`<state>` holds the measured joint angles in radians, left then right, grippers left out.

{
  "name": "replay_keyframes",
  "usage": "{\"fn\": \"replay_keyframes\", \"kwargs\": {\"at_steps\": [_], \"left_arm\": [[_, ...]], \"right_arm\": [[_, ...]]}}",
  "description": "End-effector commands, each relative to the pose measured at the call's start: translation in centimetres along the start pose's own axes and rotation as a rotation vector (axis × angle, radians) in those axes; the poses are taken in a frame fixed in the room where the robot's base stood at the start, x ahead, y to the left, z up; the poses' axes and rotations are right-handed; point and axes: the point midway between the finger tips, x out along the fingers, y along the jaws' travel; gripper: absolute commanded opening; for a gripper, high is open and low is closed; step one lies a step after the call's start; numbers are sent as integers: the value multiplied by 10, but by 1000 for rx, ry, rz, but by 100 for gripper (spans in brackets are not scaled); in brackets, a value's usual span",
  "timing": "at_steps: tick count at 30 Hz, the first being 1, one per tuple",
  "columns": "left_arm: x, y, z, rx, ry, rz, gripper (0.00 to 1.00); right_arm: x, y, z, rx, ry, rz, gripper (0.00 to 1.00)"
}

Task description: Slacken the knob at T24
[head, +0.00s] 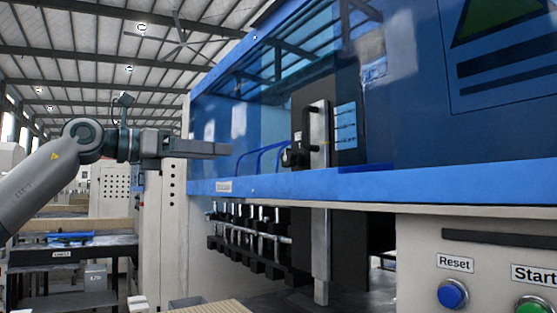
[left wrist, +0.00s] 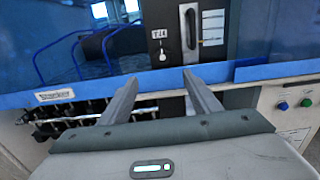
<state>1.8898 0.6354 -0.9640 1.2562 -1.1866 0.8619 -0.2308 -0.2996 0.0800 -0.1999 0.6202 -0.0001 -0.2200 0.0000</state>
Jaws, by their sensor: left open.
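In the left wrist view, a dark panel carries a white label reading T24 (left wrist: 159,33). My right gripper is in neither view.
A blue machine rail (head: 400,181) runs below the blue transparent guard (head: 250,120). A vertical metal bar (head: 320,130) stands beside the knob. Several rollers (head: 250,235) sit under the rail. Reset (head: 453,294) and Start (head: 532,305) buttons are at lower right.

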Motion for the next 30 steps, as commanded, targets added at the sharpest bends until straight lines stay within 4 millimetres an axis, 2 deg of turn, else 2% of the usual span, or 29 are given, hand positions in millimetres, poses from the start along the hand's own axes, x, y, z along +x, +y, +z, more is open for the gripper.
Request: {"fn": "replay_keyframes", "kwargs": {"at_steps": [11,17,23,30], "left_arm": [[1,0,1,0,0,0,57],[11,0,2,0,-1,-1,57],[36,0,3,-2,1,-2,57],[78,0,5,0,1,-1,57]], "right_arm": [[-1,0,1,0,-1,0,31],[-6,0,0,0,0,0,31],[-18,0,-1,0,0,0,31],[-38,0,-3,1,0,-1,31]]}}
